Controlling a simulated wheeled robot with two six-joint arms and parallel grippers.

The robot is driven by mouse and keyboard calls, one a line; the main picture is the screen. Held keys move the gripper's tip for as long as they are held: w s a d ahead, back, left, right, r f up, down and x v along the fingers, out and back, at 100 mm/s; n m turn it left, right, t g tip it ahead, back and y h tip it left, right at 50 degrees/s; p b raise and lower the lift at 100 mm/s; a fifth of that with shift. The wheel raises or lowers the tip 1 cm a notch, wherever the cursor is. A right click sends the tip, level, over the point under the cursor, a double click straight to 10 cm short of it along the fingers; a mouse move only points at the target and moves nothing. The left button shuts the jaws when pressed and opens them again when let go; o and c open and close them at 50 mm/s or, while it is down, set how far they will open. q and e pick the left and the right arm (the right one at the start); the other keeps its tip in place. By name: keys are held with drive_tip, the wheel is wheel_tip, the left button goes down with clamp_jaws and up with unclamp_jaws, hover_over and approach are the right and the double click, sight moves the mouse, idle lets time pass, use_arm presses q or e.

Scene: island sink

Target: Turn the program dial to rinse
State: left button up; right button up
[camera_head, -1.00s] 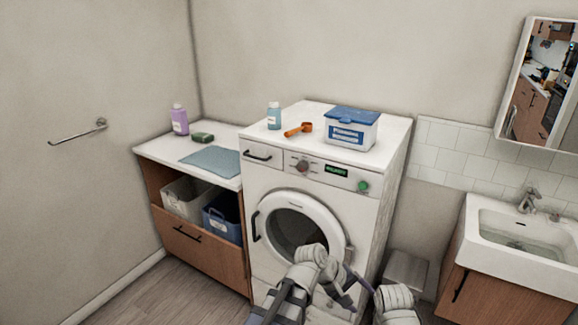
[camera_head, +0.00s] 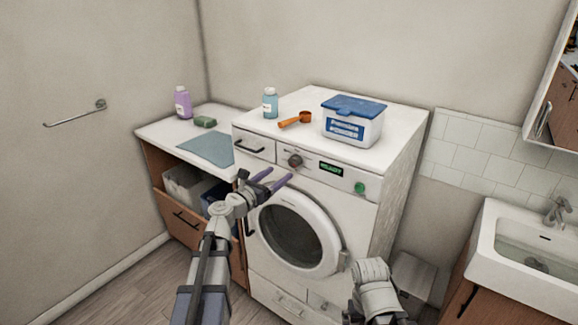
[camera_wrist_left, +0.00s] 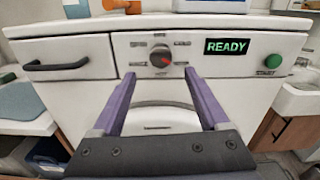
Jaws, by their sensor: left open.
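The program dial (camera_head: 295,161) is a dark round knob on the front panel of the white washing machine (camera_head: 260,201). In the left wrist view the dial (camera_wrist_left: 160,56) shows a red pointer mark, with small labels around it that are too small to read. My left gripper (camera_head: 282,178) is open and empty, its two purple fingers pointing at the panel just below the dial. In the left wrist view the fingers (camera_wrist_left: 156,84) lie either side of and below the dial, apart from it. The display (camera_wrist_left: 227,46) reads READY. My right arm shows at the bottom right, but its gripper is hidden.
A drawer handle (camera_wrist_left: 56,65) sticks out left of the dial, and a green start button (camera_head: 360,187) lies to its right. An orange scoop (camera_head: 296,120), a blue bottle (camera_head: 270,102) and a blue-lidded box (camera_head: 352,122) stand on top.

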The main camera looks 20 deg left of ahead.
sight(292, 164)
use_arm(q)
drive_tip(key=x, duration=0.7)
drive_tip(key=shift+d+f, duration=0.1)
clamp_jaws()
idle(0.5)
